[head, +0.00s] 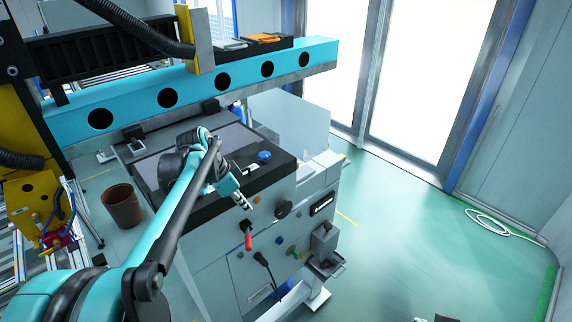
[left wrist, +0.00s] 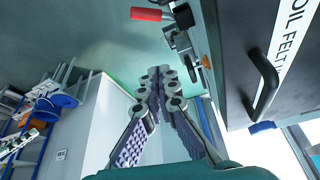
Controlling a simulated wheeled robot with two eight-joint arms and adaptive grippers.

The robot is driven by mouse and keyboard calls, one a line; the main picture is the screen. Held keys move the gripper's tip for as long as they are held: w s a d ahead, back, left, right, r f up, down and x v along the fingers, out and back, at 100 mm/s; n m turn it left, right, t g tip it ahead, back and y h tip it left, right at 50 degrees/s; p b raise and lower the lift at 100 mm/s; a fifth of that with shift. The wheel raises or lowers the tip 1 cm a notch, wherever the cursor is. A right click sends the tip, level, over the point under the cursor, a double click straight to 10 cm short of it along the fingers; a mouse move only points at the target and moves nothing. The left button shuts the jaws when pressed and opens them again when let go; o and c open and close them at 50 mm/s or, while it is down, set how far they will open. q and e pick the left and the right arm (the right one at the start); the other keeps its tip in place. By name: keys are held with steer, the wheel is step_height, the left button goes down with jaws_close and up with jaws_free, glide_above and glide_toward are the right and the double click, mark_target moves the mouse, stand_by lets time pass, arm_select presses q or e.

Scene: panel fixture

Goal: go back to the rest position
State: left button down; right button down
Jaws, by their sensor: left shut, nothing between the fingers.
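My left arm reaches in from the lower left of the head view, and its gripper (head: 243,202) is shut and empty. It hangs in front of the grey panel fixture (head: 215,258), near its upper front edge and above a red-handled switch (head: 249,241). I cannot tell the exact gap, but no contact shows. In the left wrist view the fingers of the left gripper (left wrist: 162,76) are together with nothing between them. The red handle (left wrist: 146,14) shows above them and a black pull handle (left wrist: 262,84) to their right.
A turquoise beam (head: 190,90) with round holes spans behind the fixture. A blue knob (head: 264,156) sits on its dark top. A brown bin (head: 122,206) stands left. Green floor (head: 420,240) is open on the right, with a white coiled hose (head: 490,222) by the wall.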

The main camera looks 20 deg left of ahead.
arm_select(q)
steer(key=s+d+f+n+t+y+b, duration=0.1)
steer(key=s+d+f+n+b, duration=0.2)
steer(key=f+b, duration=0.5)
steer(key=s+d+f+n+t+y+b, duration=0.1)
steer(key=s+d+f+n+b, duration=0.1)
steer(key=s+d+f+b, duration=0.3)
steer(key=s+d+f+n+t+y+b, duration=0.1)
steer(key=s+d+f+n+t+b, duration=0.1)
steer(key=s+f+b, duration=0.7)
step_height(320, 180, down, 8)
steer(key=d+n+b, duration=0.1)
steer(key=d+b, duration=0.1)
steer(key=shift+d+n+b, duration=0.25)
steer(key=shift+n+b, duration=0.05)
steer(key=shift+w+d, duration=0.1)
